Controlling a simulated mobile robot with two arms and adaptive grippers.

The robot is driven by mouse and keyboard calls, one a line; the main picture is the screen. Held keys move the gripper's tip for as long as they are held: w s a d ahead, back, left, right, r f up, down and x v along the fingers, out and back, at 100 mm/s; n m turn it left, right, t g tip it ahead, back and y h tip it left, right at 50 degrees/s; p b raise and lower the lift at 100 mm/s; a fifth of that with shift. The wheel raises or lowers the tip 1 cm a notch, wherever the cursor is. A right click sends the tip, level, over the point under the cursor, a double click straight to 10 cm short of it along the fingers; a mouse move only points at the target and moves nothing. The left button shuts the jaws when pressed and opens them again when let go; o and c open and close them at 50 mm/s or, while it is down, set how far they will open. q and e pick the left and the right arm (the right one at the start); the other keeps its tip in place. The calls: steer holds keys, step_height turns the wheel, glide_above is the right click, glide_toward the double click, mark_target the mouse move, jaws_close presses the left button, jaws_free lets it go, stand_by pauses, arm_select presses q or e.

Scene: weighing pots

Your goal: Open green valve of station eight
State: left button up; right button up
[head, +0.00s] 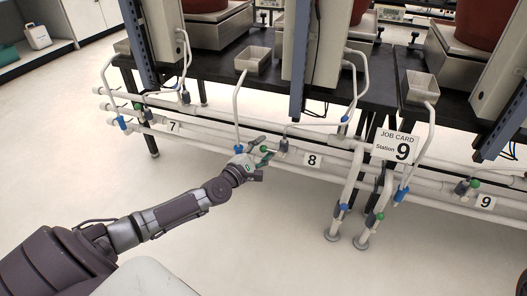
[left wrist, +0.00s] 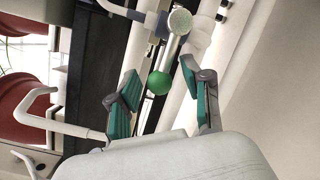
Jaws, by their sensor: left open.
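The green valve of station eight shows its green ball knob (left wrist: 159,83) in the left wrist view, on the end of a pale lever, between my spread fingers. My left gripper (left wrist: 161,92) is open around the knob, with a gap visible on both sides. In the head view my left gripper (head: 263,159) is at the pipes, left of the "8" label (head: 312,160); it partly hides the green valve there. A blue valve (head: 238,148) sits just left of the gripper. My right gripper is not in view.
White pipes run along the front of the black benches. The "7" label (head: 173,126) is to the left, and the "9" label (head: 485,202) with its green valve (head: 474,183) to the right. A job card (head: 396,146) reads Station 9. The floor in front is clear.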

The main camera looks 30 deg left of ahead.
arm_select(q)
steer(key=shift+w, duration=0.15)
jaws_close()
steer(key=shift+r, duration=0.1)
